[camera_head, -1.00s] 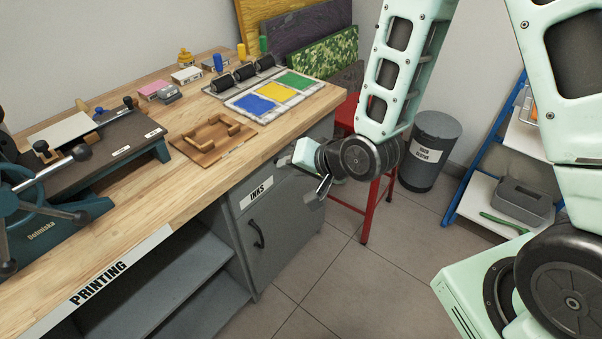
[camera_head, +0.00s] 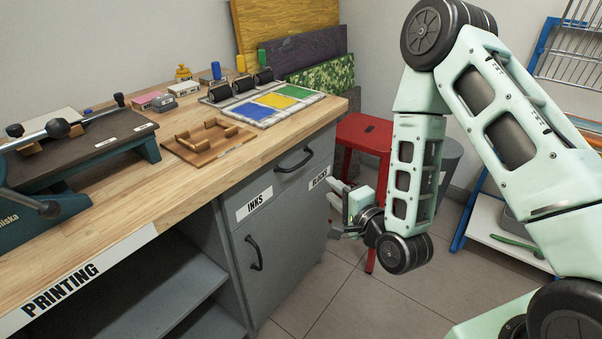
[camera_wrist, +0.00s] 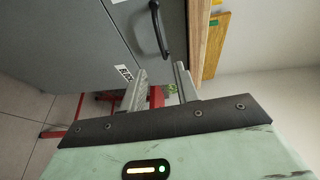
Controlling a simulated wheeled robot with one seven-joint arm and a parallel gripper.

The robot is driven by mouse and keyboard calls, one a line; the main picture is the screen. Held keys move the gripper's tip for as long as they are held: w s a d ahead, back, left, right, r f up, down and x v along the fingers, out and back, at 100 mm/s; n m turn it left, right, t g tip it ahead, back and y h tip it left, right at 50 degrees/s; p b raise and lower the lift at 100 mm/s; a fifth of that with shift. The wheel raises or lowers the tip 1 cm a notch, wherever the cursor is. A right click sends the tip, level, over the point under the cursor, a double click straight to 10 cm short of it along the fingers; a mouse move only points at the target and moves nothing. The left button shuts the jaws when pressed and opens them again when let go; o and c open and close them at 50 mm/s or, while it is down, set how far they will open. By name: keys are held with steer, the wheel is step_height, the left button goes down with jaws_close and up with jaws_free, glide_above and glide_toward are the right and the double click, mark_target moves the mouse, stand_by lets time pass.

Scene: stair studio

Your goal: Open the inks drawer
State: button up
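The inks drawer (camera_head: 272,190) is the top grey front under the wooden bench top, and it looks shut. A white INKS label (camera_head: 254,204) is at its left, and its dark bar handle (camera_head: 295,160) is further right. The handle also shows near the top of the wrist view (camera_wrist: 160,30). My gripper (camera_head: 336,214) is to the right of the cabinet and lower than the handle, apart from it. Its two fingers (camera_wrist: 160,70) stand apart with nothing between them; the handle lies beyond the tips.
Below the drawer is a door with its own handle (camera_head: 254,253) and a BLOCKS label (camera_head: 319,178) at its upper right. A red stool (camera_head: 364,135) stands close behind my gripper. A grey bin is partly hidden by my arm. The floor in front is clear.

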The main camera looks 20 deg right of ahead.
mark_target(302, 165)
steer(key=b+x, duration=0.3)
steer(key=x, duration=1.2)
steer(key=shift+w+a+f, duration=0.15)
steer(key=shift+w, duration=0.25)
jaws_close()
